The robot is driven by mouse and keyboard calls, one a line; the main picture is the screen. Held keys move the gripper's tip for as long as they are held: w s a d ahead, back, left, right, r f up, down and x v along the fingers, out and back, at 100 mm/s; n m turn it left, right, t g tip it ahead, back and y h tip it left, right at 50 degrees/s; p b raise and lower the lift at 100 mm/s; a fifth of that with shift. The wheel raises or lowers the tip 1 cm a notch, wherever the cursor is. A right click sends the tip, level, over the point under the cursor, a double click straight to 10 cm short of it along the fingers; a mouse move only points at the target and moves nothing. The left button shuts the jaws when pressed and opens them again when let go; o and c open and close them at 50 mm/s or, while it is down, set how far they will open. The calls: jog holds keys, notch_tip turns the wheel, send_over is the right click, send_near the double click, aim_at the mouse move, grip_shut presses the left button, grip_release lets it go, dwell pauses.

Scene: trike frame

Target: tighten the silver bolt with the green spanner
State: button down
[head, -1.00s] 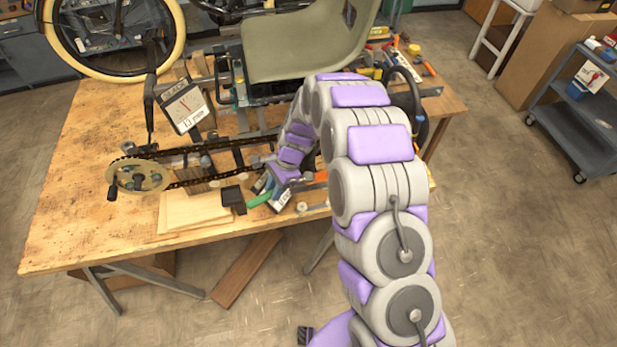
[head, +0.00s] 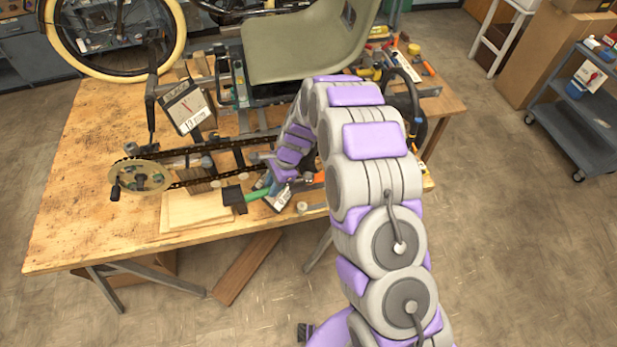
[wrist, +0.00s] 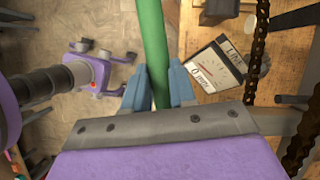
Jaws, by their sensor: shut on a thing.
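My gripper (wrist: 158,92) is shut on the green spanner (wrist: 151,45) in the wrist view. The green handle runs between the blue fingers and out of the top edge, so its far end is hidden there. In the head view, my gripper (head: 276,187) is low over the front of the workbench, and the green handle (head: 257,195) sticks out to its left. Its left end meets a dark block-like piece (head: 234,198); I cannot tell whether they are joined. I cannot make out the silver bolt in either view.
A chain and chainring (head: 140,178) lie left of my gripper on the workbench (head: 75,215). A dial gauge (head: 187,106) stands behind; another dial card (wrist: 214,70) shows in the wrist view. A seat (head: 300,45) stands behind my arm. Flat boards (head: 195,210) lie near the front edge.

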jog(key=shift+s+d+n+g+h+b, duration=0.15)
jog(key=shift+s+d+n+g+b, duration=0.2)
jog(key=shift+s+n+b, duration=0.3)
jog(key=shift+s+d+n+g+h+b, duration=0.15)
jog(key=shift+s+d+n+b, duration=0.35)
jog(key=shift+n, duration=0.25)
dwell(1.4)
jog(key=c, duration=1.5)
grip_release()
grip_shut()
